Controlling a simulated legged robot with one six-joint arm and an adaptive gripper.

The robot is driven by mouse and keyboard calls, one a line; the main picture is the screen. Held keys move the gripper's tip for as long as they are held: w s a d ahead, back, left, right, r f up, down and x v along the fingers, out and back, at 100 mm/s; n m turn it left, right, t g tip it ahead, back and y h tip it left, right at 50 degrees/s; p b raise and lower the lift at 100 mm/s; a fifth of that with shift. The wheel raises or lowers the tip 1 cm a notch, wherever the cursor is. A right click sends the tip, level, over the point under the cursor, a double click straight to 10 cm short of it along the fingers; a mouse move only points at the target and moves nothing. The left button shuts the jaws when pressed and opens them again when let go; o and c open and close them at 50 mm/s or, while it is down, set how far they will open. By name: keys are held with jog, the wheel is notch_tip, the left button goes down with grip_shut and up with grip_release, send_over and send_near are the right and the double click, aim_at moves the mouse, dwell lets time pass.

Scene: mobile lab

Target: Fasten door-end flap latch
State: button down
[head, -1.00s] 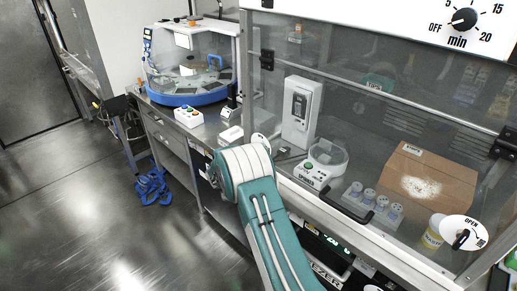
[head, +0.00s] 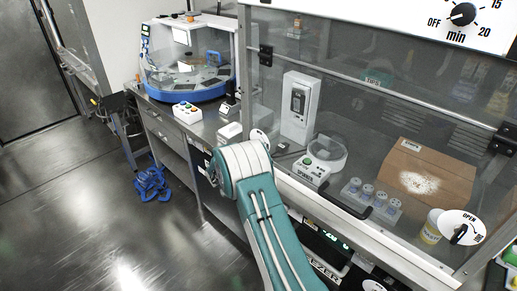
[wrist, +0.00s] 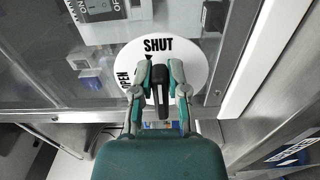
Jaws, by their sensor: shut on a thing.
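In the wrist view, a white round latch plate (wrist: 197,61) is printed SHUT at its top and OPEN at its left edge. A black latch lever (wrist: 155,74) sits in front of the plate. My gripper (wrist: 160,72) is shut on the lever, with one finger on each side. The lever runs nearly upright in the picture, its upper end just below the word SHUT. The head view shows only a sliver of a white round plate (head: 259,136) behind my arm. My gripper is hidden there by my own teal and white arm link.
A second round latch plate (head: 480,224) with a black lever is at the lower right of the clear flap. Behind the flap are a spinner (head: 312,171), a cardboard box (head: 446,168) and several capped vials. A blue-based machine (head: 187,92) stands beyond.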

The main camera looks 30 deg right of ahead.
jog(key=shift+s+f, duration=0.1)
jog(key=shift+f, duration=0.2)
jog(key=c, duration=0.6)
grip_release()
jog(key=shift+c, duration=0.2)
jog(key=shift+r, duration=0.1)
jog(key=v, duration=1.2)
